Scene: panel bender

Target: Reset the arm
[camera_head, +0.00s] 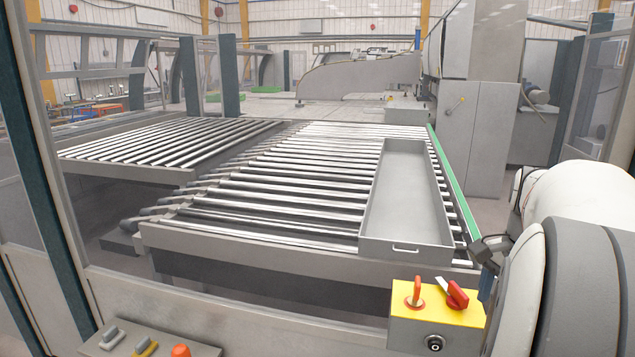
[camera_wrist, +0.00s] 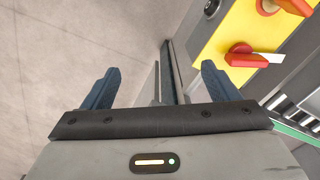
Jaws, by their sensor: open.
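My gripper (camera_wrist: 160,88) shows in the wrist view with its two blue fingers spread wide apart and nothing between them. It hangs beside a yellow switch panel (camera_wrist: 228,38), which carries a red knob with a white tip (camera_wrist: 240,58) and a second red-orange handle. In the head view my white and grey arm fills the right side. The gripper is mostly hidden there behind the arm, just right of the yellow switch box (camera_head: 402,330). That box has an orange-red handle (camera_head: 415,294) and a red knob (camera_head: 457,294) on top, and a black keyed part on its front.
A roller table (camera_head: 290,200) spreads behind the front rail (camera_head: 230,318). A shallow metal tray (camera_head: 405,240) with a front handle lies on its right part. A control panel (camera_head: 150,347) is at the lower left. Grey floor is clear left of the gripper in the wrist view.

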